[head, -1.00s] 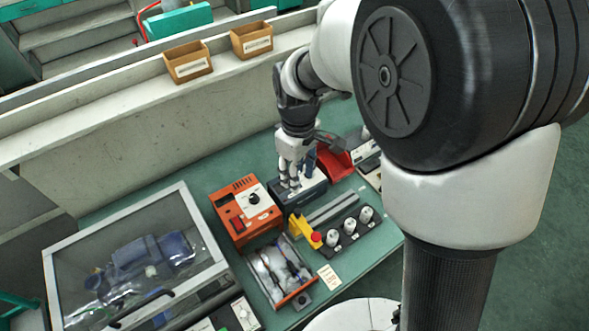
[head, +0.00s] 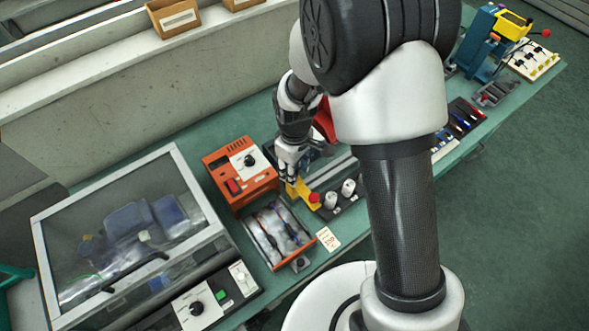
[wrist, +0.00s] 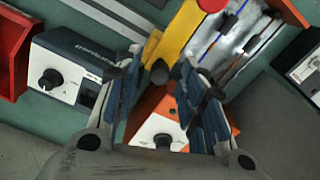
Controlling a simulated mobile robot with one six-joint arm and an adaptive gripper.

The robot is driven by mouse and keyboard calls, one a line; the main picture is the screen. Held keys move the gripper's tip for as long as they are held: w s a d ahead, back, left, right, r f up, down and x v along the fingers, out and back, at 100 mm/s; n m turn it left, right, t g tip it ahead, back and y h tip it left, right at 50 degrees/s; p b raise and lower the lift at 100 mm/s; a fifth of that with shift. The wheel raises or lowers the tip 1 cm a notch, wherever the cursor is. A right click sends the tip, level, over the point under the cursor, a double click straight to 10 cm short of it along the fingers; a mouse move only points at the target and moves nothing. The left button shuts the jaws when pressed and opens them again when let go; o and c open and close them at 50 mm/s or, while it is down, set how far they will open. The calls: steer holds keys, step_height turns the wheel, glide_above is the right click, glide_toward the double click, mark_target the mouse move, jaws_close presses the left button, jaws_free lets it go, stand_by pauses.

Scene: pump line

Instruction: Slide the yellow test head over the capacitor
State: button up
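The yellow test head (head: 298,190) with its red knob sits on the bench beside the orange unit. It also shows in the wrist view (wrist: 180,32), running up from between my fingertips. My gripper (head: 290,178) points down at the test head's rear end. In the wrist view my gripper (wrist: 158,66) is open, its blue-padded fingers apart with a dark round part between them. I cannot tell whether they touch it. White capacitors (head: 348,187) stand upright in a dark block to the right of the test head; the arm hides part of that block.
The orange unit (head: 238,170) stands close on the left of my gripper. A tray of probes (head: 277,236) lies in front of it. A clear-lidded case (head: 132,235) fills the left. A red bin (head: 323,120) is behind my gripper.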

steer(key=shift+c, duration=0.4)
jaws_close()
stand_by(0.4)
